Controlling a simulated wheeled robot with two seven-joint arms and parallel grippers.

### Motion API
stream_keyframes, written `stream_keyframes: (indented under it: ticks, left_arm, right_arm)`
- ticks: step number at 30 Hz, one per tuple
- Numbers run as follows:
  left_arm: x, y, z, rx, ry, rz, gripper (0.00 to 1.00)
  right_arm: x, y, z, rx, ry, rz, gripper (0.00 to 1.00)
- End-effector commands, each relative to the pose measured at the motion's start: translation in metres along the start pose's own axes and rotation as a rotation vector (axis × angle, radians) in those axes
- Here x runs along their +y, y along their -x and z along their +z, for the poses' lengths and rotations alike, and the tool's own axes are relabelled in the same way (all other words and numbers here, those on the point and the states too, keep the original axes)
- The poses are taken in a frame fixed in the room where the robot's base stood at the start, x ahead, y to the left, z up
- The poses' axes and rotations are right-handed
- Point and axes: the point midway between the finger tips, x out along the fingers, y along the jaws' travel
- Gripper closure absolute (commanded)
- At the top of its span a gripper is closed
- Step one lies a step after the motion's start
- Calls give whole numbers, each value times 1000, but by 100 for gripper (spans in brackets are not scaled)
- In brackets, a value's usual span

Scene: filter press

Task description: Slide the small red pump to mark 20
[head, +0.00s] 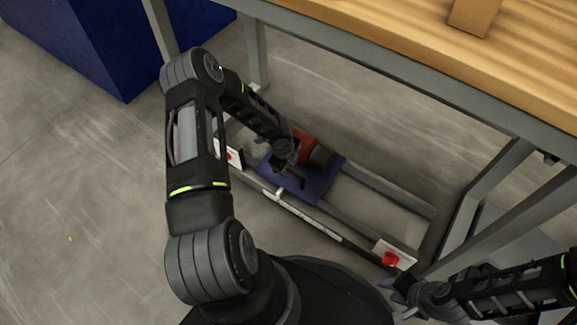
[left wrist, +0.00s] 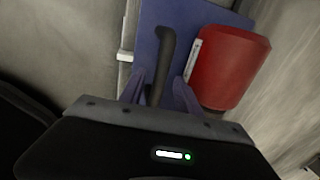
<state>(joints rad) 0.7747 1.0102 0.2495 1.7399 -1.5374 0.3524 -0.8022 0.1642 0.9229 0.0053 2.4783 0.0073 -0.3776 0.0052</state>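The small red pump (head: 305,142) sits on a blue sliding plate (head: 325,178) on two rails under the bench; its red body (left wrist: 228,68) also shows in the left wrist view. A black upright handle (left wrist: 165,50) stands on the plate beside the pump. My left gripper (left wrist: 160,82) is open, with one finger on each side of the handle and a gap showing. In the head view the left gripper (head: 288,168) is over the plate and partly hides it. My right gripper (head: 396,296) appears open and empty near the right rail end.
A pale scale strip (head: 315,222) runs along the front rail; its numbers are too small to read. White end blocks with red parts stand at the left (head: 232,156) and right (head: 391,257). The wooden bench top (head: 420,50) overhangs the rails. Rails right of the plate are clear.

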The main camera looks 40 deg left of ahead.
Motion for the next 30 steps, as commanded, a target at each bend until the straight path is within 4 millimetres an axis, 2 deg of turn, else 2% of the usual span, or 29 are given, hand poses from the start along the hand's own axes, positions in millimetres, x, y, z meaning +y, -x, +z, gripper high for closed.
stream_keyframes:
  ticks: [2,15,30]
  left_arm:
    - [0,0,0,0,0,0,63]
    - [0,0,0,0,0,0,99]
    - [0,0,0,0,0,0,100]
  right_arm:
    - [0,0,0,0,0,0,64]
    - [0,0,0,-1,0,0,64]
    - [0,0,0,-1,0,0,64]
